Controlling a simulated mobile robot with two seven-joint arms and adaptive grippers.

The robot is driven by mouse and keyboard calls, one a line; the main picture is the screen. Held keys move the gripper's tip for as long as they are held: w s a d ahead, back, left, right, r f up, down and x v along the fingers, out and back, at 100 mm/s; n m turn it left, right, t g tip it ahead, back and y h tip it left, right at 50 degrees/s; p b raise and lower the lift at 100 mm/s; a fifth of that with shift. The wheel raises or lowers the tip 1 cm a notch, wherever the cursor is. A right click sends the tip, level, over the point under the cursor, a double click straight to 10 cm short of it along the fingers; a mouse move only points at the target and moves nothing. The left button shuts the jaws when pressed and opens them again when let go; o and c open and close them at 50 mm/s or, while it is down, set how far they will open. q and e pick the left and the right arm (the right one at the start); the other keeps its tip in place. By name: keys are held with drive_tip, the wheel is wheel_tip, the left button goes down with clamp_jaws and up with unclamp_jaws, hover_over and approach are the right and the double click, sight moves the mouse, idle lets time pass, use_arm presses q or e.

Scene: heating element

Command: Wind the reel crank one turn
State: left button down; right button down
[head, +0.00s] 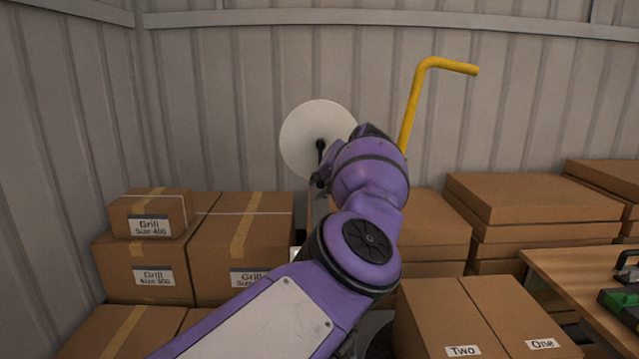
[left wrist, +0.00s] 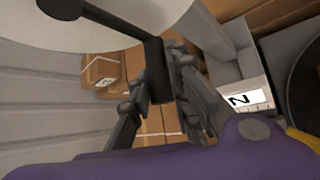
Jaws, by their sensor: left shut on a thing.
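The reel shows as a white disc (head: 312,124) in front of the metal wall in the head view. Its dark crank (head: 320,147) hangs down from near the disc's middle. In the left wrist view the disc (left wrist: 115,30) fills the top, and the crank arm (left wrist: 110,24) runs across it to a dark handle (left wrist: 159,72). My left gripper (left wrist: 160,82) is shut on this handle, with one finger on each side. My right gripper is not in view.
Cardboard boxes (head: 246,240) are stacked left of my arm, and more boxes (head: 530,215) stand at the right. A bent yellow bar (head: 413,100) rises behind my arm. A wooden table (head: 575,285) stands at the right edge.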

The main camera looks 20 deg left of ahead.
use_arm(q)
drive_tip(key=shift+r, duration=0.25)
drive_tip(key=c, duration=1.9)
unclamp_jaws()
drive_tip(key=shift+o, duration=1.4)
drive_tip(key=shift+w+f, duration=0.1)
drive_tip(key=shift+f, duration=0.1)
drive_tip(key=v, duration=1.2)
